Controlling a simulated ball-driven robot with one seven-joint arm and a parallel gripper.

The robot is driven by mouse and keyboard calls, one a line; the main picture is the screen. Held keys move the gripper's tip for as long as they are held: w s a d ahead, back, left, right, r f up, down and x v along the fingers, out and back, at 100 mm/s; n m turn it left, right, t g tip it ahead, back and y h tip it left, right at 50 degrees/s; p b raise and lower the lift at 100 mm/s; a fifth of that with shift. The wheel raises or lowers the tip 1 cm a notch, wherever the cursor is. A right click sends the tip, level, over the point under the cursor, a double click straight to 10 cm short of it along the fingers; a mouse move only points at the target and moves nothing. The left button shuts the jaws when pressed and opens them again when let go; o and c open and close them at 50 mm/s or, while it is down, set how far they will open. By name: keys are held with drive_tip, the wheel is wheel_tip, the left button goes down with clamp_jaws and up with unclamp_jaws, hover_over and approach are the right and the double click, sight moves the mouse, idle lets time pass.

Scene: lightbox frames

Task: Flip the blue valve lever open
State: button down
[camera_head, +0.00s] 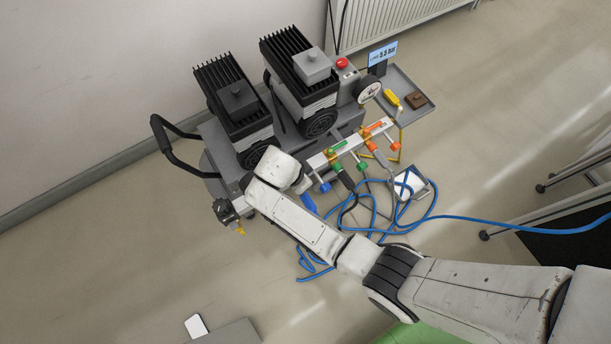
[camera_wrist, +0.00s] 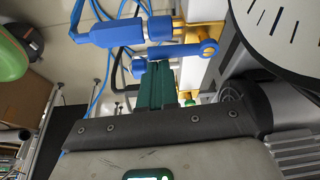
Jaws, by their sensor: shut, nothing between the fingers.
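In the wrist view the blue valve lever (camera_wrist: 185,50) is a flat blue bar. Its right end has a round blue eye beside a yellow fitting. My gripper (camera_wrist: 155,85) shows as two dark green fingers, shut with nothing between them. The fingertips are just below the lever in the picture; I cannot tell whether they touch it. A blue hose coupling (camera_wrist: 105,33) lies above the lever, and a round blue knob (camera_wrist: 138,68) is near the fingertips. In the head view my arm hides the lever and my fingers.
The white manifold (camera_head: 318,160) also carries a green lever (camera_head: 337,147) and an orange lever (camera_head: 373,127). Two black-finned pumps (camera_head: 290,65) stand behind it. A blue hose (camera_head: 470,218) loops over the floor. A gauge (camera_wrist: 285,30) is close by in the wrist view.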

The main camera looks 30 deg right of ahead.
drive_tip(key=shift+a, duration=0.15)
idle(0.5)
wheel_tip(320, 180, up, 10)
drive_tip(key=p, duration=0.2)
drive_tip(key=shift+d+r+p, duration=0.2)
drive_tip(key=shift+d+p, duration=0.1)
drive_tip(key=shift+p, duration=0.05)
idle(0.6)
drive_tip(key=s+d+r+n+y+p, duration=0.1)
drive_tip(key=s+d+r+n, duration=0.2)
drive_tip(key=s, duration=0.4)
drive_tip(key=s+d+r+n+y+p, duration=0.1)
drive_tip(key=s+d+r+n+p, duration=0.1)
drive_tip(key=s+r+n, duration=0.3)
drive_tip(key=s+d+r+n+y+p, duration=0.1)
drive_tip(key=s+d+r+n, duration=0.2)
drive_tip(key=s+n, duration=0.5)
drive_tip(key=shift+s+d+r+t+y, duration=0.35)
drive_tip(key=shift+s+r, duration=0.5)
drive_tip(key=shift+s, duration=0.35)
